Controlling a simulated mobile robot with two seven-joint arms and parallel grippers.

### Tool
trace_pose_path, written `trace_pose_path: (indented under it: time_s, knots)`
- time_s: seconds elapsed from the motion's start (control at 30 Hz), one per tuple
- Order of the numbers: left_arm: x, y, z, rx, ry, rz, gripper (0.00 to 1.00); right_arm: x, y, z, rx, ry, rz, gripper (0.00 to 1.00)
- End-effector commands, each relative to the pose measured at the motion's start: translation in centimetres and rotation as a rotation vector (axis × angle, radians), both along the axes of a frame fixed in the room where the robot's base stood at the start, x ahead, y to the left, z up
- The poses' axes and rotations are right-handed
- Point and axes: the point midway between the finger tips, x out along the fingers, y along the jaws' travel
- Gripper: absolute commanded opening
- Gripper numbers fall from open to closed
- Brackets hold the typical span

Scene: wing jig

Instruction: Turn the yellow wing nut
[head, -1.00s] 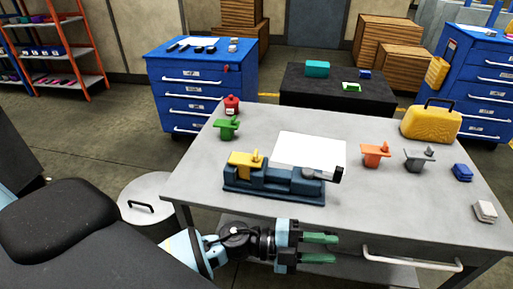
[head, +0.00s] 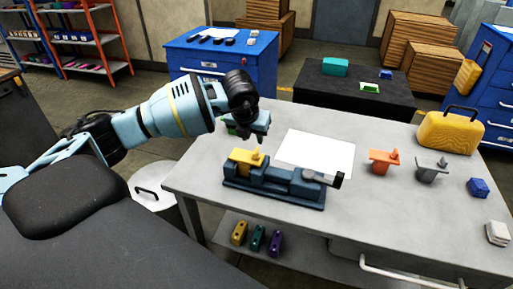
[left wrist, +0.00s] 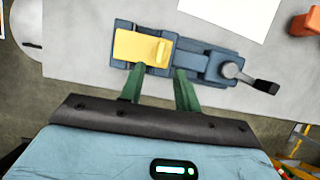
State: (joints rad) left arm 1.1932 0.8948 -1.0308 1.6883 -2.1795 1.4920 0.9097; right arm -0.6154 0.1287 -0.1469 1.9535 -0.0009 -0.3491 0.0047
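The yellow wing nut (head: 255,155) stands on a yellow block (head: 241,155) at the left end of the dark blue jig (head: 275,195) on the grey table. In the left wrist view the wing nut (left wrist: 163,51) shows from above as a narrow raised tab on the yellow block (left wrist: 135,45). My left gripper (head: 243,134) hangs above the table, up and behind the jig's left end in the head view. Its two green fingers (left wrist: 159,71) are apart with nothing between them, and point towards the yellow block. My right gripper is in neither view.
A clamp with a dark handle (head: 339,180) is at the jig's right end. A white sheet (head: 316,152) lies behind. An orange part (head: 383,161), a grey part (head: 432,169) and a yellow case (head: 450,131) stand to the right. The table's front middle is clear.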

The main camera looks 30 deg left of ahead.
Motion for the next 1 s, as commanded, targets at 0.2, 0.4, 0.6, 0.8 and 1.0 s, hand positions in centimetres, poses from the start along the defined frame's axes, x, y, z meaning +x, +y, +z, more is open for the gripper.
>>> trace_pose_path:
  time_s: [0.2, 0.4, 0.6, 0.8, 1.0]
  knots:
    - [0.2, 0.0, -0.6, -0.001, 0.002, 0.001, 0.33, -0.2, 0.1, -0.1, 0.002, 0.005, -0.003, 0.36]
    - [1.1, 0.2, -3.1, -0.002, 0.004, 0.0, 0.33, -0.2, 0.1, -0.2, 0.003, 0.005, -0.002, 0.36]
    - [2.2, 0.4, -5.8, -0.002, 0.004, -0.002, 0.33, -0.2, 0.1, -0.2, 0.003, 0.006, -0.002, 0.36]
    - [2.8, 0.6, -7.1, -0.003, 0.001, -0.001, 0.33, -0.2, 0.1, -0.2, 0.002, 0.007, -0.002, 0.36]
    - [2.9, 0.6, -7.3, -0.003, 0.001, -0.002, 0.33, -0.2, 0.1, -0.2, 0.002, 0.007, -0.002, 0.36]
